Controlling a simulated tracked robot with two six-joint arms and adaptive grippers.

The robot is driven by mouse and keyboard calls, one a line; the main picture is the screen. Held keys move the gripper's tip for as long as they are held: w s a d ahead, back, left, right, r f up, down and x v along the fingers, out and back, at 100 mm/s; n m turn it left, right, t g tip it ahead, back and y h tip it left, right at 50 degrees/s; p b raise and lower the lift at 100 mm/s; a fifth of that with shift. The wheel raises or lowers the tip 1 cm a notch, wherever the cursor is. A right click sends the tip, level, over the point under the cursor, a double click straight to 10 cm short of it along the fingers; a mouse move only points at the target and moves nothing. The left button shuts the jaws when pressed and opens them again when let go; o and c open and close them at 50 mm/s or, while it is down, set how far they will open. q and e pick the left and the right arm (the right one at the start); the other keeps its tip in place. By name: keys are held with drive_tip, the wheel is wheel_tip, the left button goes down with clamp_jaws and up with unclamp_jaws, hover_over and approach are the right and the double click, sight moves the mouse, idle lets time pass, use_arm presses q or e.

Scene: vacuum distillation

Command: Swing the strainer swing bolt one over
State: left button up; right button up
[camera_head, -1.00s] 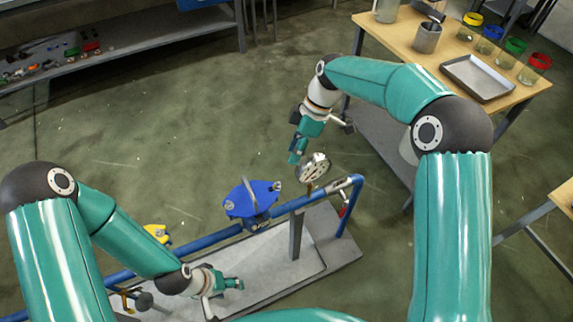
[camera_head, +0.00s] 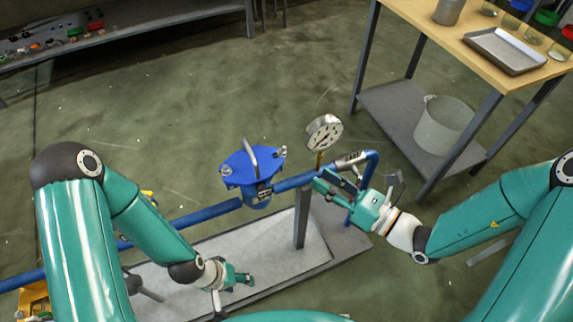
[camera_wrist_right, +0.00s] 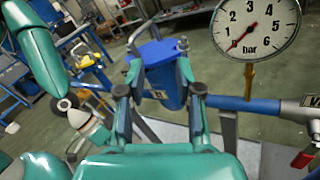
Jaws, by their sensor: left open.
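The blue strainer (camera_head: 258,195) with its flat blue lid and curved handle sits on the blue pipe. A small silver swing bolt (camera_head: 281,153) stands at the lid's right edge, and another (camera_head: 226,170) is at its left edge. In the right wrist view the strainer (camera_wrist_right: 163,75) appears between my fingers, with a swing bolt (camera_wrist_right: 183,45) at its right edge. My right gripper (camera_head: 322,180) is open and empty, right of the strainer and apart from it; it also shows in the wrist view (camera_wrist_right: 158,75). My left gripper (camera_head: 250,279) is open and empty, low over the base plate.
A pressure gauge (camera_head: 324,132) rises from the pipe, close behind my right gripper. A grey post (camera_head: 301,218) supports the pipe over the base plate (camera_head: 270,250). A wooden-topped table (camera_head: 455,35) with a metal tray (camera_head: 504,50) stands at the back right.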

sight(285, 150)
drive_tip(key=d+f+t+h+b, duration=0.1)
drive_tip(key=d+f, duration=0.2)
drive_tip(key=shift+m, duration=0.4)
drive_tip(key=x, duration=1.7)
drive_tip(key=shift+w+f+p, duration=0.1)
drive_tip(key=shift+p, duration=0.25)
